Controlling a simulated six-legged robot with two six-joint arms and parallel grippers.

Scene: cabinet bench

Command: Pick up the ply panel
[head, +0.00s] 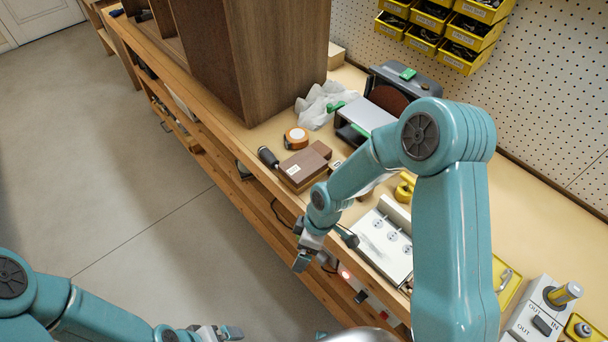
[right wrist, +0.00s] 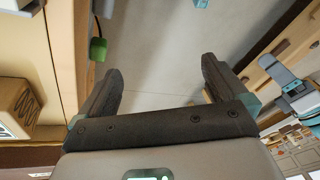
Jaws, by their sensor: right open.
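I cannot make out a ply panel for certain in either view. My right gripper (head: 303,254) hangs just off the front edge of the bench (head: 262,133) in the head view, fingers pointing down. In the right wrist view the right gripper (right wrist: 160,72) is open and empty, its two dark fingers wide apart with grey floor between them. My left gripper (head: 218,332) is low at the bottom of the head view, over the floor and away from the bench. Its jaw gap is too small to tell.
A tall brown cabinet (head: 255,60) stands on the bench. Near the front edge lie a brown box (head: 303,170), a tape measure (head: 296,138) and a white metal plate (head: 382,240). A sander (head: 390,95) and yellow bins (head: 430,28) are behind. The floor (head: 130,170) at left is clear.

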